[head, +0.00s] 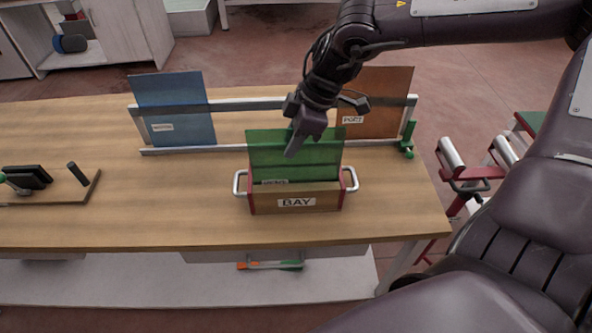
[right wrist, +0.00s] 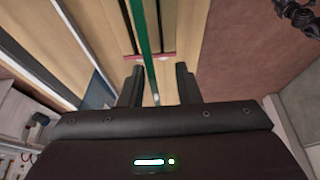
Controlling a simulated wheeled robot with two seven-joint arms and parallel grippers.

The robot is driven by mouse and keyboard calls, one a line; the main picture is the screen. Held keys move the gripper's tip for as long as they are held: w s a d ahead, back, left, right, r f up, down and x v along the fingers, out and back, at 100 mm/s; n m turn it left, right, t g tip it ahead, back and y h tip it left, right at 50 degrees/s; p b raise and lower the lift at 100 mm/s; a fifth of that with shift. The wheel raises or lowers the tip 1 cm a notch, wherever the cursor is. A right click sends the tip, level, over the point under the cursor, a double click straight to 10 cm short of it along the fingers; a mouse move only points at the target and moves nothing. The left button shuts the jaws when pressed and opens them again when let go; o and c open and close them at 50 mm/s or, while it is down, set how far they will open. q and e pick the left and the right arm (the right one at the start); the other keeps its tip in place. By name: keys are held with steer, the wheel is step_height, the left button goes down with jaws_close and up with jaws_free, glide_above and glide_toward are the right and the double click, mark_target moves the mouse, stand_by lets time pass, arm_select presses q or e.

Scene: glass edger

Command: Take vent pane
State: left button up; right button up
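A green pane (head: 265,153) stands upright in a wooden holder (head: 330,200) with red ends, metal side handles and a "BAY" label. The pane's own label is partly hidden by the holder's front, and I cannot read it. My right gripper (head: 298,142) is at the pane's top edge, pointing down. In the right wrist view the right gripper (right wrist: 157,82) is open, with the green pane (right wrist: 145,45) seen edge-on between its fingers, with gaps on both sides. My left gripper is not in view.
A blue pane (head: 172,105) and an orange pane (head: 385,95), labelled "PORT", lean on a rail rack (head: 250,104) behind. A board (head: 60,190) with black items lies at the left. Red-framed rollers (head: 468,172) stand right of the table. The table's left middle is clear.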

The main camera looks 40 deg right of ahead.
stand_by(0.4)
jaws_close()
stand_by(1.3)
